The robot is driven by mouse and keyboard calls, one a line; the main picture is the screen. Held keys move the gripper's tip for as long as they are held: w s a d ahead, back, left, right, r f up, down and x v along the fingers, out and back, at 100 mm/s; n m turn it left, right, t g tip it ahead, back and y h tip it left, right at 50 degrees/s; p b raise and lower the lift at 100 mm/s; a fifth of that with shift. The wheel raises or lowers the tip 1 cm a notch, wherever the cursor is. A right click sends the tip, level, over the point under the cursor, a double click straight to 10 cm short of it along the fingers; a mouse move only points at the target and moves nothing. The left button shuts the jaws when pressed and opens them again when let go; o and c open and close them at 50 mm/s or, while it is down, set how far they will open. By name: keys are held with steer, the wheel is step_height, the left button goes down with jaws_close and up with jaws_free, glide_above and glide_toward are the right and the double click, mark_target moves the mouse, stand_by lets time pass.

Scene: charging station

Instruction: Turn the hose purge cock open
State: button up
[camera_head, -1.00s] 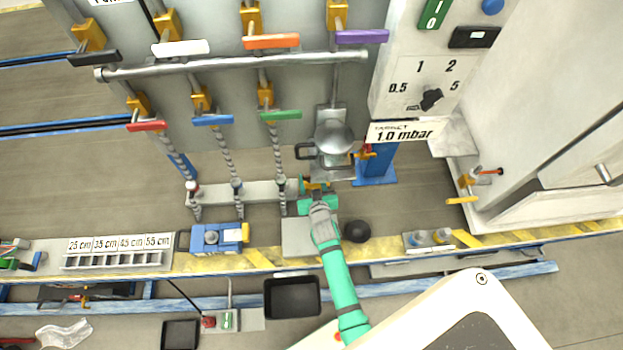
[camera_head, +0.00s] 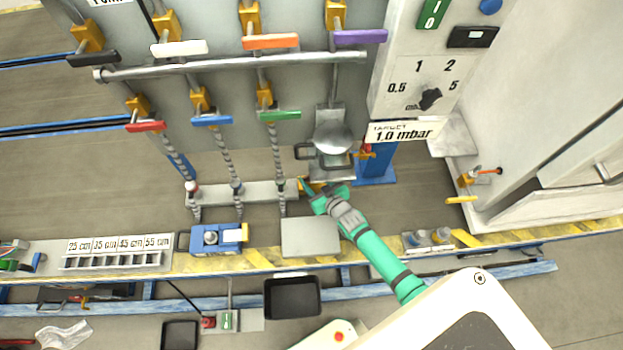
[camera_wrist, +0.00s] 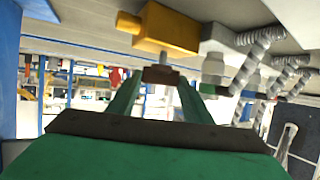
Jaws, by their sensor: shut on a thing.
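The purge cock shows in the wrist view as a yellow valve body (camera_wrist: 172,28) with a short stem and a small brown handle (camera_wrist: 161,75) below it. My gripper (camera_wrist: 161,82) has its two green fingers closed on either side of that handle. In the head view the cock's yellow body (camera_head: 312,187) shows only in part, at the right end of the grey hose manifold (camera_head: 262,190). My gripper (camera_head: 325,190) is there, tilted, just below the metal pot, and it hides the handle. How far the handle is turned is hard to tell.
A metal pot (camera_head: 333,138) with a black handle stands just above my gripper. Ribbed hoses (camera_head: 275,150) hang to the left. A blue post (camera_head: 377,165) stands close on the right. A bare grey plate (camera_head: 310,237) and a black tray (camera_head: 292,297) lie below.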

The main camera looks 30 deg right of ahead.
steer(key=shift+d+n+g+y, duration=0.2)
steer(key=shift+n+y, duration=0.7)
steer(key=shift+y, duration=0.1)
steer(key=shift+d+n+g+y, duration=0.2)
steer(key=shift+n+y, duration=0.7)
steer(key=shift+y, duration=0.1)
steer(key=n+y, duration=0.1)
steer(key=n+g+y, duration=0.1)
steer(key=y, duration=0.1)
steer(key=shift+w+d+f+n, duration=0.1)
steer(key=shift+w+d+n, duration=0.1)
steer(key=shift+n, duration=0.1)
steer(key=shift+w+d+n+g+y, duration=0.1)
steer(key=shift+w+n+g+y, duration=0.05)
steer(key=shift+n+g+y, duration=0.95)
steer(key=shift+w+d+n+g+y, duration=0.1)
steer(key=shift+n+g+y, duration=0.75)
steer(key=shift+n, duration=0.35)
steer(key=shift+n+g, duration=0.3)
steer(key=shift+g, duration=0.05)
steer(key=o, duration=1.1)
steer(key=shift+c, duration=0.2)
steer(key=shift+a, duration=0.1)
steer(key=shift+s+m+t, duration=0.15)
steer(key=shift+m+t, duration=0.25)
steer(key=shift+t, duration=0.1)
